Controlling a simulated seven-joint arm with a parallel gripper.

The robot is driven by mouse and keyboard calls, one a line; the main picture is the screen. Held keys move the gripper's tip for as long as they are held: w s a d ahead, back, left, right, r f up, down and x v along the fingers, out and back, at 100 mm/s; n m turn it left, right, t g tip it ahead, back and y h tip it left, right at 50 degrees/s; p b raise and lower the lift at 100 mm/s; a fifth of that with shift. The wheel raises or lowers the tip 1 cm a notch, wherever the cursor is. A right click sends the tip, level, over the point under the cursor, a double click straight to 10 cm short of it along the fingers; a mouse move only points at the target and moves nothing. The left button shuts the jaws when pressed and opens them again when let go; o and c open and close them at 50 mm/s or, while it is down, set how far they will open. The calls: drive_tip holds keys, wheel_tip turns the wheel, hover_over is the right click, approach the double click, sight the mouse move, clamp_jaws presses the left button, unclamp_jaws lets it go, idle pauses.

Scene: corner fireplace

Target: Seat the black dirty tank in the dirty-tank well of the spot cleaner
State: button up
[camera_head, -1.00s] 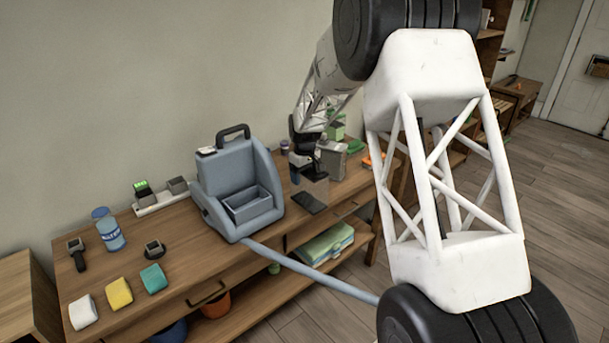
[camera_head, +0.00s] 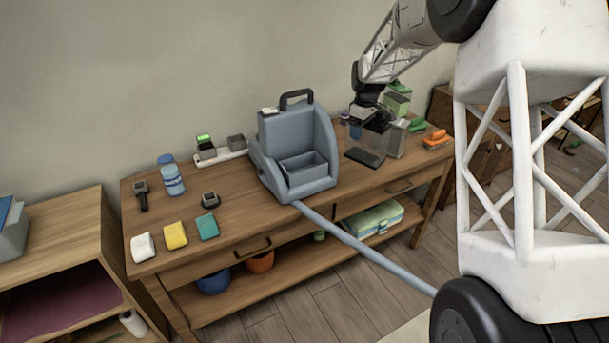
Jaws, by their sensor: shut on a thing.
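The spot cleaner (camera_head: 272,140) is a blue-grey body with a black top handle, standing upright on the wooden table. An open rectangular well (camera_head: 304,166) faces the front of it and looks empty. My gripper (camera_head: 368,116) is to the right of the cleaner, pointing down, shut on the dark, see-through tank (camera_head: 374,142). A flat black piece (camera_head: 364,158) shows at the tank's lower front; I cannot tell if it belongs to the tank or lies on the table. The tank is apart from the cleaner; whether it touches the table is unclear. The fingertips are too small to make out.
A grey box (camera_head: 397,140) and a green-and-clear container (camera_head: 397,102) stand close behind my gripper. Orange-handled tools (camera_head: 436,138) lie at the right end. A pale blue hose (camera_head: 365,250) runs off the table front.

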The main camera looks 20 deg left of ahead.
sight(289, 135)
drive_tip(key=a+r+n, duration=0.1)
drive_tip(key=r+n, duration=0.1)
drive_tip(key=r, duration=0.2)
drive_tip(key=a+r+n, duration=0.1)
drive_tip(key=r+n, duration=0.2)
drive_tip(key=r, duration=0.1)
drive_tip(key=s+a+r+n, duration=0.1)
drive_tip(key=r+n, duration=0.2)
drive_tip(key=r, duration=0.1)
drive_tip(key=shift+a+r, duration=0.35)
drive_tip(key=shift+a, duration=0.05)
drive_tip(key=s+a+r+n, duration=0.2)
drive_tip(key=s+a+r, duration=0.2)
drive_tip(key=a, duration=0.3)
drive_tip(key=s+a+r+n, duration=0.3)
drive_tip(key=s+a+r, duration=0.2)
drive_tip(key=a, duration=0.3)
drive_tip(key=shift+s+a+r, duration=0.15)
drive_tip(key=shift+s+r, duration=0.1)
drive_tip(key=shift+r, duration=0.4)
drive_tip(key=shift+f, duration=0.1)
wheel_tip(289, 135, down, 24)
drive_tip(key=shift+f, duration=1.95)
drive_tip(key=shift+f, duration=0.1)
drive_tip(key=o, duration=1)
